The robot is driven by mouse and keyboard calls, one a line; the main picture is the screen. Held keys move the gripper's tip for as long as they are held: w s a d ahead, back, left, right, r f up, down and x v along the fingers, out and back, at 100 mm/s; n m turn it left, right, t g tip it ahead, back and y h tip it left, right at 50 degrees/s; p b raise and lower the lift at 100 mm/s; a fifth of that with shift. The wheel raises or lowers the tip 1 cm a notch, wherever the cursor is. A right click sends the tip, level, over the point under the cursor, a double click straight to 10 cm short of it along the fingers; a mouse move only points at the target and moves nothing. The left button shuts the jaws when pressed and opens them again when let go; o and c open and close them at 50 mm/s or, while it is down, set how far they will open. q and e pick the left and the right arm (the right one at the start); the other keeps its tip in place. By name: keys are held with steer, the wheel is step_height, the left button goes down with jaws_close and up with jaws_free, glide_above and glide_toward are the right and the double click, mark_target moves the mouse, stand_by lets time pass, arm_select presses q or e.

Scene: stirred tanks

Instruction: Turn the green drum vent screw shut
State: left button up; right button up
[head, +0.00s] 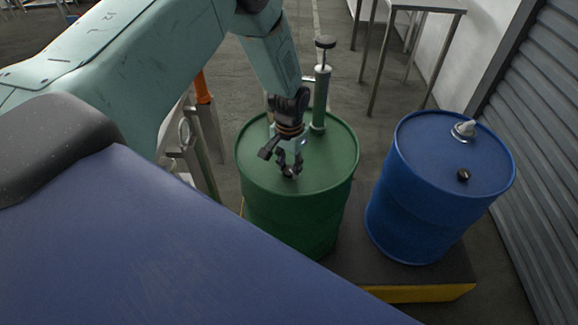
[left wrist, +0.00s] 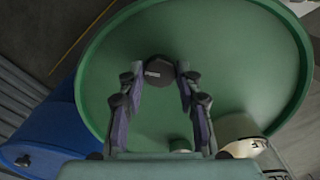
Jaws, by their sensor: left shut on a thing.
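The green drum (head: 330,178) stands upright at the middle of the head view, and its lid fills much of the left wrist view (left wrist: 240,60). The vent screw (left wrist: 159,71) is a small dark knob on the lid, between my left fingertips. My left gripper (head: 289,170) reaches down to the lid from above and is shut on the vent screw; it also shows in the left wrist view (left wrist: 160,78). In the head view the fingers mostly hide the screw. My right gripper is in neither view.
A pump (head: 321,95) with a dark top stands on the green drum behind my gripper. A blue drum (head: 420,195) with a grey fitting (head: 464,130) and a dark cap (head: 463,175) stands to the right. Both drums stand on a dark, yellow-edged platform (head: 425,291). A metal table (head: 425,5) is behind.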

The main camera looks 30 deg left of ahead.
mark_target(289, 169)
arm_select(q)
steer(key=m, duration=0.3)
steer(key=m+b, duration=0.1)
steer(key=shift+w+r, duration=0.1)
steer(key=shift+w, duration=0.15)
steer(key=shift+m+b, duration=0.3)
steer(key=shift+m, duration=1.5)
steer(key=o, duration=1.1)
steer(key=shift+s, duration=0.1)
steer(key=shift+o, duration=0.2)
steer(key=shift+s, duration=0.1)
step_height(289, 169, up, 12)
